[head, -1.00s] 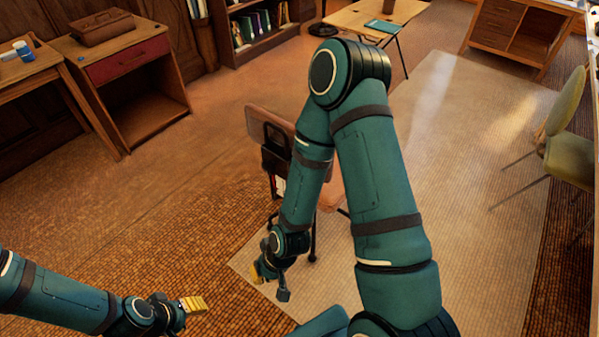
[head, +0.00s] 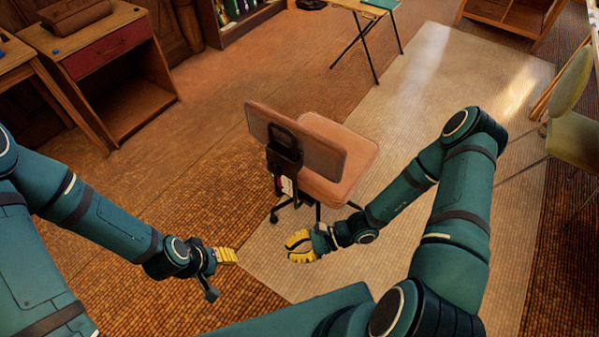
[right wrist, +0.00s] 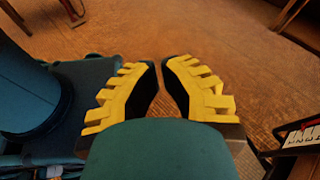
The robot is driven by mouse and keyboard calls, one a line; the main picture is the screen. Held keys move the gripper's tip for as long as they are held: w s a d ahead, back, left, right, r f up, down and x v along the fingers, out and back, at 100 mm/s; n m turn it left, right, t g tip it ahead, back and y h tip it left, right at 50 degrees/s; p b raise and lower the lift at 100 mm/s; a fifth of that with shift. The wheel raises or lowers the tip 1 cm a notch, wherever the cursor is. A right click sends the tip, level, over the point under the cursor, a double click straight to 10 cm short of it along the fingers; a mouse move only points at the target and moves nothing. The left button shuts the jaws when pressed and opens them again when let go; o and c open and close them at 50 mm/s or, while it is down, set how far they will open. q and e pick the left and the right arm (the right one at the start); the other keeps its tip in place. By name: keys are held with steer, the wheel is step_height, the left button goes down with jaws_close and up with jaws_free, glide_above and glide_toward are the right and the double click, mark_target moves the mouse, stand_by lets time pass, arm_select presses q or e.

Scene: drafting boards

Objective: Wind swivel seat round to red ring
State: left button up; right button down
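The swivel seat (head: 338,150) is a tan-pink chair with its backrest (head: 305,145) toward me, on dark castors. A black bracket and a white tag (head: 287,186) show behind the backrest. My right gripper (head: 298,247) is open and empty, low in front of the chair and apart from it; its two yellow fingers also show apart in the right wrist view (right wrist: 162,75). My left gripper (head: 226,255) is to the left, away from the chair; its finger gap does not show. I see no red ring.
A pale mat (head: 420,110) lies under the chair and to its right. A green chair (head: 572,135) is at the right edge. A desk with a red drawer (head: 107,60) stands back left. A small folding table (head: 362,8) is at the back. Floor left of the chair is clear.

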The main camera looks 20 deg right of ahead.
steer(key=w+d+m+t+h+p, duration=0.1)
steer(key=w+d+m+t+h, duration=0.6)
steer(key=w+d+m+t, duration=0.6)
steer(key=w+a+t+b, duration=0.2)
steer(key=w+a, duration=0.2)
steer(key=w, duration=0.6)
steer(key=shift+w+f+m+b, duration=0.2)
steer(key=shift+f+m+b, duration=0.1)
steer(key=shift+f+b, duration=0.05)
